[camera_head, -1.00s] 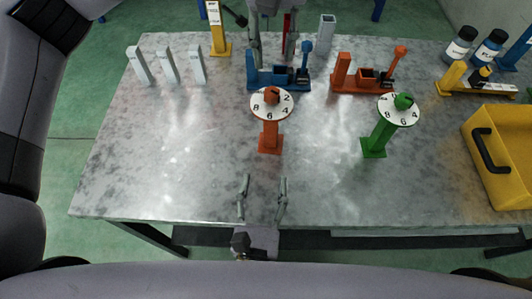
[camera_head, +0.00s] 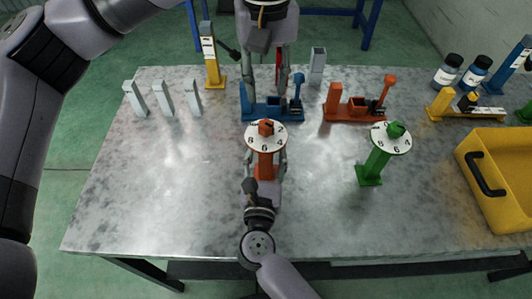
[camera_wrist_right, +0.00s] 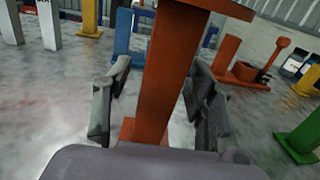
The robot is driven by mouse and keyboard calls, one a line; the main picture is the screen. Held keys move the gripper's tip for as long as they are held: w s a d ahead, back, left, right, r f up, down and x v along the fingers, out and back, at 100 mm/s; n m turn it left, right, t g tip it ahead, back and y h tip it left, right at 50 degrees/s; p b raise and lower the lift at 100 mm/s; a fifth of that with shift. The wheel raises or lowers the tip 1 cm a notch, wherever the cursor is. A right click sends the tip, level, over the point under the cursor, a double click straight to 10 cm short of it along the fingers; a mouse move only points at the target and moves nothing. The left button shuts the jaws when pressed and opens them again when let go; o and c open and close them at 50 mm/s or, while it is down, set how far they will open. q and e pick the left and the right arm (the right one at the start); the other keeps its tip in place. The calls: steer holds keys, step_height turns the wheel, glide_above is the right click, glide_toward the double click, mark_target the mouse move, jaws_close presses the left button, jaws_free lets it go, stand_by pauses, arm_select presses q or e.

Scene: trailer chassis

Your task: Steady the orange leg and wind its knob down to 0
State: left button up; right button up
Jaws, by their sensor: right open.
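The orange leg (camera_head: 264,166) stands upright on the bench, with a white numbered dial (camera_head: 249,138) and an orange knob (camera_head: 266,127) on top. My right gripper (camera_head: 265,160) comes from the near edge, its fingers on either side of the leg's post. In the right wrist view the orange post (camera_wrist_right: 165,75) stands between the open fingers of the right gripper (camera_wrist_right: 155,105), with gaps visible. My left gripper (camera_head: 266,90) hangs fingers-down beyond the dial, over the blue fixture. Its fingers are apart, with nothing seen held. The knob's exact reading is too small to tell.
A green leg (camera_head: 375,163) with its own dial stands to the right. Behind are a blue fixture (camera_head: 265,112), an orange fixture (camera_head: 350,113) and a yellow post (camera_head: 212,62). A yellow bin (camera_head: 500,165) is at right. The bench's left front is clear.

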steer(key=shift+w, duration=0.1)
steer(key=shift+c, duration=0.2)
jaws_close()
stand_by(0.5)
arm_select(q)
steer(key=shift+o, duration=0.2)
